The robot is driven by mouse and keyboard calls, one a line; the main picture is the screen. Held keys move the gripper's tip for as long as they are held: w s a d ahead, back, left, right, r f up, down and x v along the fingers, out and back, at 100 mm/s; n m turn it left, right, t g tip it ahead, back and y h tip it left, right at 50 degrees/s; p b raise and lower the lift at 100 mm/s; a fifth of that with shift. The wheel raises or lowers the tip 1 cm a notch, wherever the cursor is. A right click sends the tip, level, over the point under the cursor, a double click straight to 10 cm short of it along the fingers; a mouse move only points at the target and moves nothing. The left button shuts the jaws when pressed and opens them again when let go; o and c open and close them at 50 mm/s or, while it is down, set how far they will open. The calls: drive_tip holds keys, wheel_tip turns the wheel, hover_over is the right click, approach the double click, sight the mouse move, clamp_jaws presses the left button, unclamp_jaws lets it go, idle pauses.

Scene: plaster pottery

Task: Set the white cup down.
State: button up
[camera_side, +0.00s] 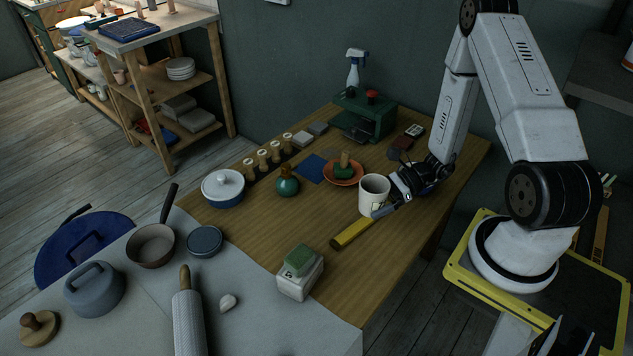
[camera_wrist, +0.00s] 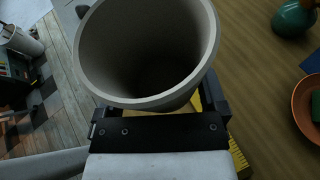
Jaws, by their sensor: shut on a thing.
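The white cup (camera_side: 372,190) is upright over the right part of the wooden table (camera_side: 310,225). My gripper (camera_side: 384,203) comes in from the right and is shut on the cup. In the wrist view the cup (camera_wrist: 150,50) fills the upper middle, with its open mouth showing and its inside dark and seemingly empty. Whether the cup's base touches the table or hangs just above it, I cannot tell. The gripper hides part of the cup's right side.
A yellow ruler-like bar (camera_side: 352,233) lies just in front of the cup. An orange dish (camera_side: 329,176) with a green-based, wooden-handled tool stands behind left, beside a blue square (camera_side: 310,168). A green bottle (camera_side: 286,183) is farther left. Bare wood lies left of the cup.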

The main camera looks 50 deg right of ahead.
drive_tip(key=w+a+m+t, duration=0.1)
drive_tip(key=w+a, duration=1.2)
drive_tip(key=a, duration=0.2)
drive_tip(key=shift+w+a+r+h, duration=0.15)
drive_tip(key=shift+w+a+h, duration=0.15)
drive_tip(key=shift+w+a, duration=0.1)
drive_tip(key=w+f, duration=0.2)
drive_tip(key=w, duration=0.2)
drive_tip(key=w+a+f, duration=0.1)
drive_tip(key=w+f, duration=0.2)
drive_tip(key=w, duration=0.1)
drive_tip(key=w+f, duration=0.3)
drive_tip(key=w, duration=0.1)
drive_tip(key=shift+a, duration=0.35)
drive_tip(key=shift+w+a+f, duration=0.1)
drive_tip(key=shift+w+f, duration=0.65)
